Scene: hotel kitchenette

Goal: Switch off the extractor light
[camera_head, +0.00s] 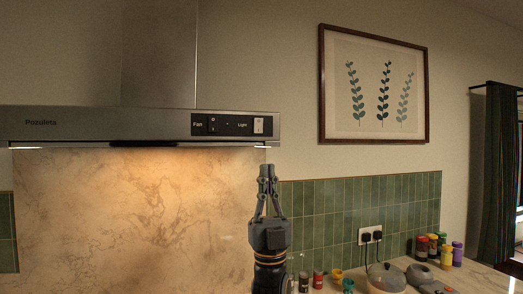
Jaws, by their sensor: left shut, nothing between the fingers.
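The steel extractor hood (80,125) spans the upper left, with a black control panel (230,125) at its right end. The panel is marked Fan and Light, and a pale light switch (258,125) sits at its right edge. Lit strips (38,148) show under the hood, and the marble splashback (140,200) glows warm below it. My left gripper (267,168) points up, shut and empty, below the light switch and apart from it in the picture. My right gripper is not in view.
The counter at lower right holds a lidded pot (386,278), several colourful jars (433,246) and small bottles (318,279). A socket with black plugs (370,235) is on the green tiles (335,205). A framed print (374,85) hangs above.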

